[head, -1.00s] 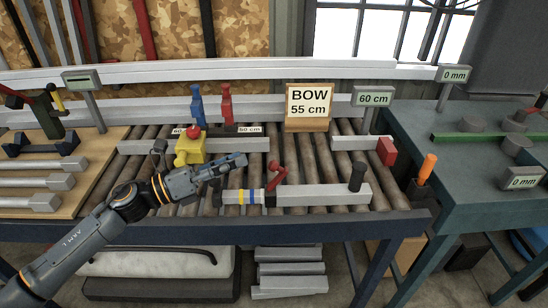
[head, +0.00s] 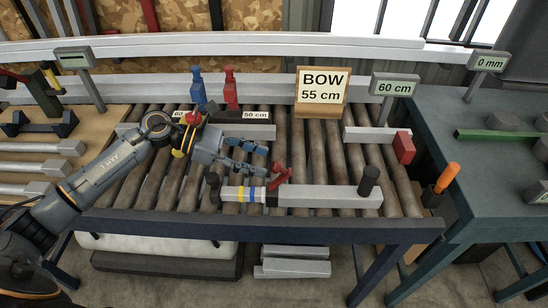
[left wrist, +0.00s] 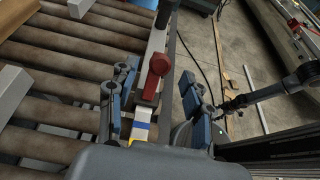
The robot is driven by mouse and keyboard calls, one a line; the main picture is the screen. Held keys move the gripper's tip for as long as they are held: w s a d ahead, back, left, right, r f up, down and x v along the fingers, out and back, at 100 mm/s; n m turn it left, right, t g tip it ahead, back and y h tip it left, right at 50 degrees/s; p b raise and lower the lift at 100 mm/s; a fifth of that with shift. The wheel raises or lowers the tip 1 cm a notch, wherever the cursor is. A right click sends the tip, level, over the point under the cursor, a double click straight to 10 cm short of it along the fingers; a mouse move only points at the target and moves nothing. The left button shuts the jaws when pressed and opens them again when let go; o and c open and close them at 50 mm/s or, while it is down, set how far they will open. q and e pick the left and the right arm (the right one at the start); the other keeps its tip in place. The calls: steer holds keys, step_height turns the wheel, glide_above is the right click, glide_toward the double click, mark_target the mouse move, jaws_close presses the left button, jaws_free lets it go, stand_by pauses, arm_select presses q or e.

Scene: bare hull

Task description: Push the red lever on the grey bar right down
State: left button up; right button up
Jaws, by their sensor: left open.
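The red lever (head: 281,177) stands up at a slant from the grey bar (head: 330,196), beside the blue and yellow bands. My left gripper (head: 262,159) is open and empty, just left of and above the lever in the head view. In the left wrist view the red lever (left wrist: 158,66) shows between the two spread blue fingers, with space on both sides; I see no contact. The bar runs below it. A dark jointed arm, seemingly my right, shows at the right of the wrist view; its small gripper end (left wrist: 228,103) is unclear.
Behind are a BOW 55 cm sign (head: 321,88), blue (head: 198,88) and red (head: 230,89) clamps, and a red-ended stop (head: 403,149). Rollers between the bar and sign are clear.

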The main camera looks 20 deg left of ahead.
mark_target(273, 165)
arm_select(q)
steer(key=p+x, duration=0.1)
steer(key=x, duration=0.2)
steer(key=shift+d, duration=0.45)
steer(key=shift+w+d+f, duration=0.2)
steer(key=shift+d+f, duration=0.05)
steer(key=shift+d, duration=0.05)
steer(key=c, duration=0.7)
jaws_close()
arm_select(e)
steer(key=shift+w+a+r, duration=0.15)
steer(key=shift+w+r, duration=0.3)
steer(key=shift+w, duration=0.1)
steer(key=shift+w+a+r, duration=0.15)
steer(key=shift+w+r, duration=0.25)
steer(key=shift+w, duration=0.15)
